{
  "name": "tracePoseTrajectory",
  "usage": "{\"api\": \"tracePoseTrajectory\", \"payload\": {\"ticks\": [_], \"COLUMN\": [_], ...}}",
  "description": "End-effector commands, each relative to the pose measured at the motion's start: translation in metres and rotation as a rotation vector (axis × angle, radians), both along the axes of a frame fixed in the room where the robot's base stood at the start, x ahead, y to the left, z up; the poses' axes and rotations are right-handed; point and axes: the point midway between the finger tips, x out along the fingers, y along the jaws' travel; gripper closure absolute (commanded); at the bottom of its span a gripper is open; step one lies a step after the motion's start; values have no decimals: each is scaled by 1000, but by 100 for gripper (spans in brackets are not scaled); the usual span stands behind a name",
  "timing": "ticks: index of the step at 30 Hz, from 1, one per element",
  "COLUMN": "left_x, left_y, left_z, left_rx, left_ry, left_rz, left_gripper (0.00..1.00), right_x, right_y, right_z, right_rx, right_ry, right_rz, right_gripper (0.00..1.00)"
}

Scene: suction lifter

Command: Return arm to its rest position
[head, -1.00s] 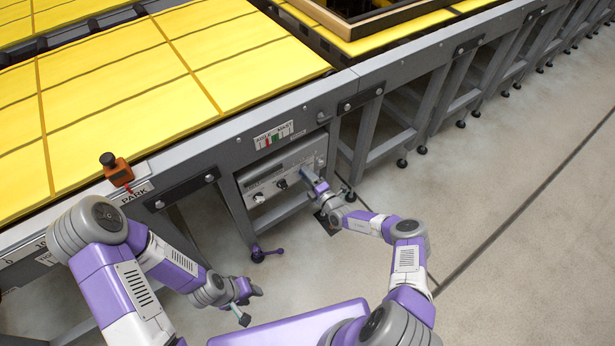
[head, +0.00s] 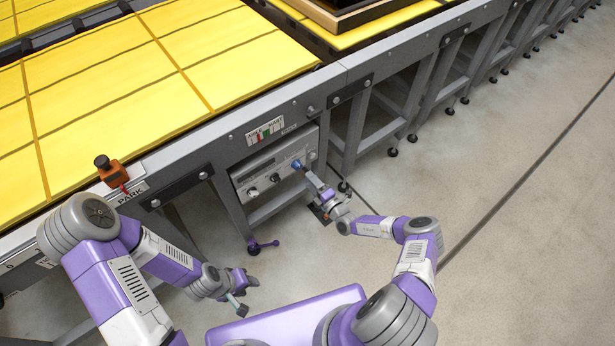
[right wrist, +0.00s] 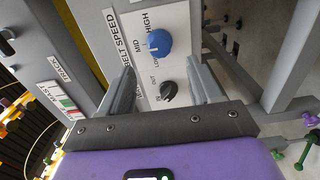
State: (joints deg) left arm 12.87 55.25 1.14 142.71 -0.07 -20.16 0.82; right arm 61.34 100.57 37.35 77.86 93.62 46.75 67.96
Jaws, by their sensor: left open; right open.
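My right gripper (head: 308,174) is open in front of the grey control panel (head: 262,172) on the machine's side. In the right wrist view its two fingers stand apart, with the panel's blue knob (right wrist: 158,44) and black knob (right wrist: 169,92) seen between and beyond them. The blue knob stands beside the LOW, MID and HIGH marks of the belt speed label. It looks free of the fingers. In the head view the blue knob (head: 297,164) shows just past the right fingertips. My left gripper (head: 246,294) is open and empty, low on the left, away from the machine.
The grey machine frame (head: 205,160) with yellow panels (head: 160,70) runs along the left and back. The floor at right is clear.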

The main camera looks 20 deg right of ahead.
Motion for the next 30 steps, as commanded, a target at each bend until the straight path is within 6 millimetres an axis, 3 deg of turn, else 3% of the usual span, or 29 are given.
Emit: {"api": "tracePoseTrajectory", "payload": {"ticks": [15,17,20,23,25,27,30], "left_x": [0,0,0,0,0,0,0], "left_y": [0,0,0,0,0,0,0], "left_z": [0,0,0,0,0,0,0], "left_rx": [0,0,0,0,0,0,0], "left_ry": [0,0,0,0,0,0,0], "left_rz": [0,0,0,0,0,0,0], "left_gripper": [57,57,57,57,57,57,57], "right_x": [0,-2,-10,-34,-67,-110,-179], "right_y": [1,8,40,94,136,170,191], "right_z": [0,1,6,12,12,9,1], "right_rx": [-3,-20,-109,-295,-479,-691,-1018], "right_ry": [-1,-3,-18,-67,-134,-238,-461], "right_rz": [4,30,147,377,592,830,1181], "right_gripper": [37,37,37,37,37,37,37]}}
